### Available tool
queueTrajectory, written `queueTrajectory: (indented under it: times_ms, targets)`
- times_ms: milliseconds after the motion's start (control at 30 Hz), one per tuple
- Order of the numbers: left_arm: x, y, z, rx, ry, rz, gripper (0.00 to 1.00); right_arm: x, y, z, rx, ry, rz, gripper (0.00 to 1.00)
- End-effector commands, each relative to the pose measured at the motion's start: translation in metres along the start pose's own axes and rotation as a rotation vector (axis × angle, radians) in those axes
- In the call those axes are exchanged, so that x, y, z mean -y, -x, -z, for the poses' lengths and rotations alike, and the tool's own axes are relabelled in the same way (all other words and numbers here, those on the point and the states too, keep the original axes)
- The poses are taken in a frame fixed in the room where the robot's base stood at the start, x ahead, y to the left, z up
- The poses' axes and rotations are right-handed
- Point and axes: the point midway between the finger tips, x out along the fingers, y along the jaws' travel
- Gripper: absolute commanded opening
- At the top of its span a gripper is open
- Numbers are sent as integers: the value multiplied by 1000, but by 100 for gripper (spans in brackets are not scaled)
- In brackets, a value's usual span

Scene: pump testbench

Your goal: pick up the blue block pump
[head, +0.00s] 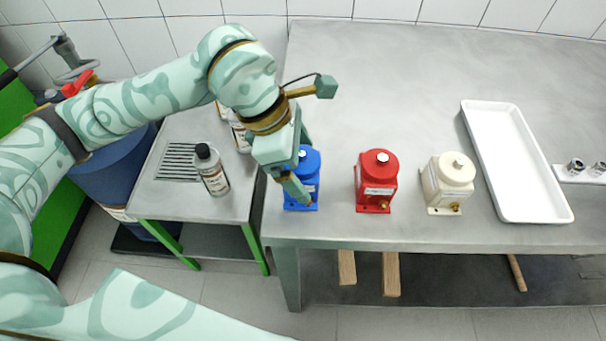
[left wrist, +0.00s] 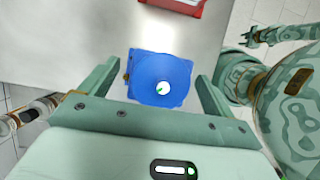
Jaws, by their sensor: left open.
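The blue block pump (head: 311,162) stands upright near the front left corner of the large grey table, partly hidden by my left gripper (head: 294,176) in the head view. In the left wrist view the pump (left wrist: 145,72) is seen from above, with a pale round cap on top. My left gripper (left wrist: 167,75) is open there, with one finger on each side of the pump and gaps visible beside it. What looks like my right gripper (left wrist: 250,37) shows small at the upper right of the left wrist view, away from the pump; its jaws are too small to judge.
A red pump (head: 375,180) and a cream pump (head: 449,184) stand to the right in the same row. A white tray (head: 514,162) lies farther right. A lower side table (head: 160,205) on the left holds bottles (head: 211,169). The table behind the pumps is clear.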

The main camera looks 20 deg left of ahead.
Motion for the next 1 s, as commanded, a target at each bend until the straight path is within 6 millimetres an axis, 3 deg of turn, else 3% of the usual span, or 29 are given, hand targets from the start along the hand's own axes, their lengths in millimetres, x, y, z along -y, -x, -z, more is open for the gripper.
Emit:
queueTrajectory:
  times_ms: [267,367,600,1000]
  targets:
    - [0,-6,0,0,0,-1,89,0,-1,0,1,0,0,36]
    - [0,-6,0,0,0,-1,67,0,-1,-1,1,0,0,36]
    - [0,-6,0,0,0,-1,0,-2,-1,-1,2,1,-2,36]
    - [-1,0,-3,2,-2,-5,0,-3,1,-1,1,1,-4,36]
